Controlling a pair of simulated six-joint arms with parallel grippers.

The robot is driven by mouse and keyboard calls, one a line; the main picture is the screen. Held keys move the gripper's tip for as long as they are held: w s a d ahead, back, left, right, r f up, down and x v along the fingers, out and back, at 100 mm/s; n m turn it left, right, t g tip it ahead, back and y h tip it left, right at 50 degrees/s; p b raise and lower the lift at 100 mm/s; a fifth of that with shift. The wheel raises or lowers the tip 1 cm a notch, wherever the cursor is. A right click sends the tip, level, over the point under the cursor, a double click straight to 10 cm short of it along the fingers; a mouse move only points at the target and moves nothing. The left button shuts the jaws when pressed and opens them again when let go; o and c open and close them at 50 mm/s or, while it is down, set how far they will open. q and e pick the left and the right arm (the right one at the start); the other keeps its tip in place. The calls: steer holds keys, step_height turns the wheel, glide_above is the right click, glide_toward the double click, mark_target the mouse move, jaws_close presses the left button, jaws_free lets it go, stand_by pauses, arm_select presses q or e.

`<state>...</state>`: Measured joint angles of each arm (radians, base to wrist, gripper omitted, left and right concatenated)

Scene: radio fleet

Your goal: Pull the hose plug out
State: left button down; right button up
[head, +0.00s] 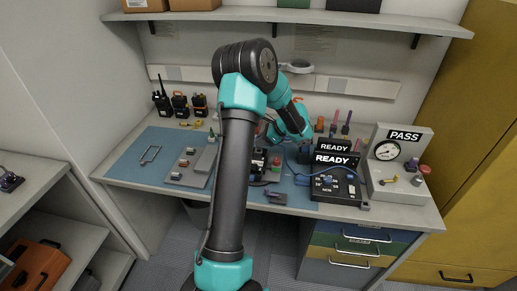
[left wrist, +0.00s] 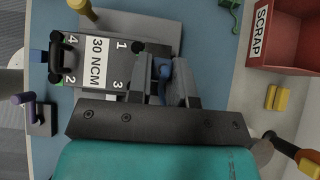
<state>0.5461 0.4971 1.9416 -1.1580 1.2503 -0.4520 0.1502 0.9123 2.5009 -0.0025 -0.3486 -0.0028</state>
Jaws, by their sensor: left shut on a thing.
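My left gripper (left wrist: 163,78) is shut on a small blue piece (left wrist: 165,70), which looks like the hose plug, in the left wrist view. The piece lies between the two grey fingers, right beside a dark block labelled "30 NCM" (left wrist: 97,55) with corners numbered 1 to 4. Whether the plug still sits in a socket cannot be told. In the head view, my left arm reaches over the bench and its wrist hides the fingertips and the plug. A thin blue hose (head: 291,172) shows right of the arm. My right gripper is not in view.
A black box with a "READY" display (head: 337,159) stands right of the work spot, beside a gauge unit marked "PASS" (head: 403,136). A red "SCRAP" bin (left wrist: 285,45) and yellow blocks (left wrist: 277,98) lie close by. The blue mat (head: 128,163) has free room at left.

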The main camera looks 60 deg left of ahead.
arm_select(q)
steer(key=shift+r, duration=0.2)
stand_by(0.4)
steer(key=shift+r, duration=1.65)
